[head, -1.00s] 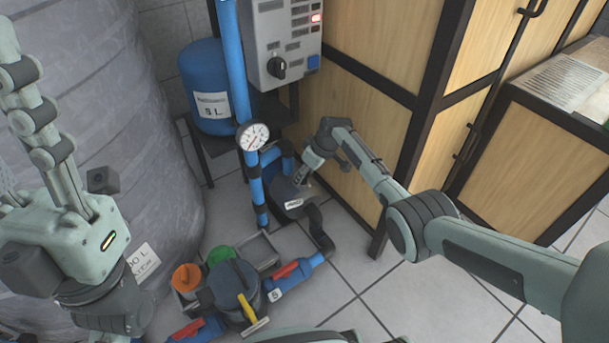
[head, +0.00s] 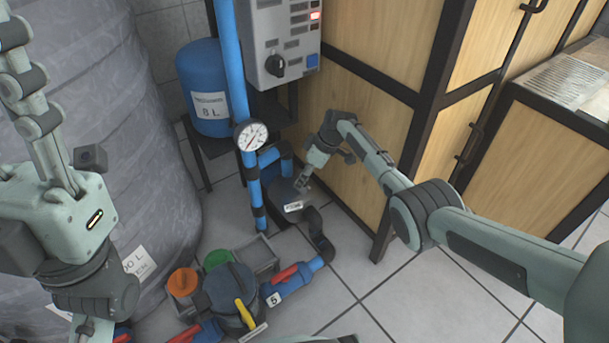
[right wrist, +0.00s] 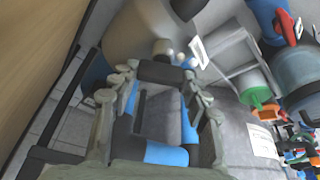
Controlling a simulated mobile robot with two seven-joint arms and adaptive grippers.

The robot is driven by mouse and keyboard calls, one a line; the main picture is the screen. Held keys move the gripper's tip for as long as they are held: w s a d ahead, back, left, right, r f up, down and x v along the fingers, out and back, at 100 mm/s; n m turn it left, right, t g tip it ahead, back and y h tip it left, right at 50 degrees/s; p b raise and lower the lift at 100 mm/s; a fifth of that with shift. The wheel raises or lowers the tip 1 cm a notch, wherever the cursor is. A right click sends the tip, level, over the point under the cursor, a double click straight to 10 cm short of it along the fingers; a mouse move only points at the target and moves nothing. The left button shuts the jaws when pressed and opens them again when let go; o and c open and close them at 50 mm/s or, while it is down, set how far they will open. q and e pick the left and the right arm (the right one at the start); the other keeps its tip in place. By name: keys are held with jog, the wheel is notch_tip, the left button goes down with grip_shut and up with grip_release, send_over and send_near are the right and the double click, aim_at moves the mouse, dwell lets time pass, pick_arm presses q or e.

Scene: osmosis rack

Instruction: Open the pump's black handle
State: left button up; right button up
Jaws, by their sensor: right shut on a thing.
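The pump (head: 285,190) is a dark grey rounded body with a white label, low on the floor beside the wooden cabinet. My right gripper (head: 302,186) reaches down to its top right side. In the right wrist view the pump (right wrist: 140,35) is a large blurred greyish body at the top. There my right gripper (right wrist: 160,72) is shut on a small dark piece between its fingertips, which I take to be the black handle (right wrist: 160,73). My left gripper (head: 86,327) is at the bottom left, away from the pump and partly cut off by the frame.
A blue pipe with a pressure gauge (head: 251,135) stands just left of the pump. A grey control box (head: 280,40) hangs above. A blue tank (head: 205,85) is behind. The wooden cabinet (head: 345,110) borders the right arm. A filter housing with red-handled valves (head: 285,273) lies in front.

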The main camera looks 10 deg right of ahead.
jog(key=o, duration=1.2)
jog(key=shift+c, duration=0.2)
jog(key=v, duration=0.7)
jog(key=shift+r, duration=0.25)
jog(key=shift+s, duration=0.15)
